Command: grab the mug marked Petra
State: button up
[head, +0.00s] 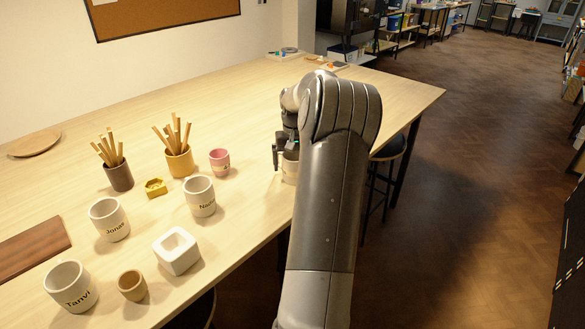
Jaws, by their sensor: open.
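I cannot read the name Petra on any mug in the head view. A pale mug (290,168) stands near the table's right edge, mostly hidden behind my arm, and its marking is not legible. My gripper (281,157) is open at this mug, with one dark finger showing at its left side. The other finger is hidden, so I cannot tell whether the fingers are around the mug or beside it. Other white mugs read Tanvi (71,287), Jonas (109,219) and a name starting "Na" (200,197).
Also on the table (215,110) are a pink cup (220,162), a white square pot (177,250), a small brown cup (132,285), a yellow block (155,187), and brown (119,177) and yellow (180,162) pots of sticks. A stool (388,150) stands beyond the right edge.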

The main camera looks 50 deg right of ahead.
jog(key=shift+c, duration=0.4)
jog(key=c, duration=1.2)
jog(key=shift+r, duration=0.1)
